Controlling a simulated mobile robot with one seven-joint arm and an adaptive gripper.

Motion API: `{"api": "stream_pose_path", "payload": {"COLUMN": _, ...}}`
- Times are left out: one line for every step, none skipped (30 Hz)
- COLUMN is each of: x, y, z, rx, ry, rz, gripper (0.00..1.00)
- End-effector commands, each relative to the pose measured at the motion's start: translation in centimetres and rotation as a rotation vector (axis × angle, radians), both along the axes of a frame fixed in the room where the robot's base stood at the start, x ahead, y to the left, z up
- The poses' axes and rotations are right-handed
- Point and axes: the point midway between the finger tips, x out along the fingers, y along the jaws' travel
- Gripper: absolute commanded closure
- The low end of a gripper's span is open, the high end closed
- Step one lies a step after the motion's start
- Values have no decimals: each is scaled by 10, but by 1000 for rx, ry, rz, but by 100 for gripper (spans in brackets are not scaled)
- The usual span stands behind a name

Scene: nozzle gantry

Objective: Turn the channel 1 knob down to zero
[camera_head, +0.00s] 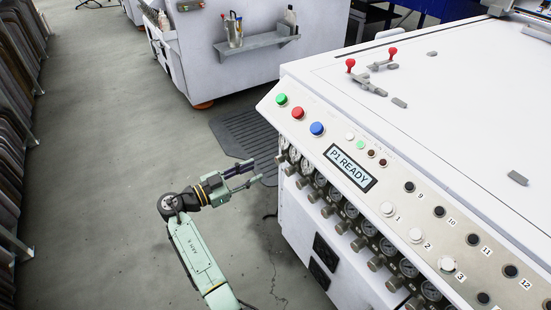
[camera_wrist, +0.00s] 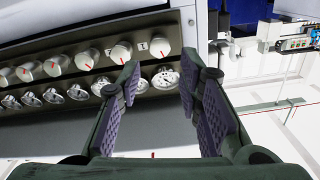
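The channel 1 knob (camera_head: 387,209) is a round white knob on the sloped panel of the white machine, with the label 1 beside it. In the wrist view, the rightmost white knob (camera_wrist: 160,47), beside a mark like a 1, has a small red pointer line; its exact setting is hard to read. My gripper (camera_head: 253,174) is open and empty, left of the machine's front and apart from the knob. In the wrist view, my gripper's fingers (camera_wrist: 160,76) are spread below that knob, with a gauge between them.
More white knobs (camera_head: 415,236) follow channel 1 along the panel. Pressure gauges (camera_head: 351,210) and small regulator knobs line the front below. A display (camera_head: 349,167) reads P1 READY.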

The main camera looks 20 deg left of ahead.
Motion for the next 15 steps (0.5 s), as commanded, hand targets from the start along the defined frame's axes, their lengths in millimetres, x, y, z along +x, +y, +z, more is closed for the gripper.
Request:
{"api": "stream_pose_path", "payload": {"x": 6, "y": -6, "z": 2, "rx": 0, "ry": 2, "rz": -5, "gripper": 68}}
{"api": "stream_pose_path", "payload": {"x": 10, "y": -10, "z": 3, "rx": 0, "ry": 2, "rz": -6, "gripper": 68}}
{"api": "stream_pose_path", "payload": {"x": 16, "y": -14, "z": 3, "rx": 1, "ry": 3, "rz": -5, "gripper": 68}}
{"api": "stream_pose_path", "payload": {"x": 21, "y": -18, "z": 3, "rx": 2, "ry": 2, "rz": -6, "gripper": 68}}
{"api": "stream_pose_path", "payload": {"x": 26, "y": -21, "z": 3, "rx": 2, "ry": 2, "rz": -5, "gripper": 68}}
{"api": "stream_pose_path", "payload": {"x": 32, "y": -27, "z": 3, "rx": 2, "ry": 3, "rz": -5, "gripper": 68}}
{"api": "stream_pose_path", "payload": {"x": 37, "y": -30, "z": 3, "rx": 2, "ry": 3, "rz": -4, "gripper": 68}}
{"api": "stream_pose_path", "payload": {"x": 41, "y": -33, "z": 3, "rx": 2, "ry": 3, "rz": -4, "gripper": 68}}
{"api": "stream_pose_path", "payload": {"x": 47, "y": -38, "z": 3, "rx": 2, "ry": 3, "rz": -4, "gripper": 68}}
{"api": "stream_pose_path", "payload": {"x": 51, "y": -41, "z": 3, "rx": 2, "ry": 3, "rz": -4, "gripper": 68}}
{"api": "stream_pose_path", "payload": {"x": 55, "y": -44, "z": 3, "rx": 2, "ry": 3, "rz": -5, "gripper": 68}}
{"api": "stream_pose_path", "payload": {"x": 60, "y": -47, "z": 3, "rx": 2, "ry": 3, "rz": -3, "gripper": 68}}
{"api": "stream_pose_path", "payload": {"x": 63, "y": -50, "z": 2, "rx": 3, "ry": 2, "rz": -3, "gripper": 68}}
{"api": "stream_pose_path", "payload": {"x": 66, "y": -52, "z": 2, "rx": 3, "ry": 2, "rz": -3, "gripper": 68}}
{"api": "stream_pose_path", "payload": {"x": 69, "y": -54, "z": 2, "rx": 3, "ry": 2, "rz": -2, "gripper": 68}}
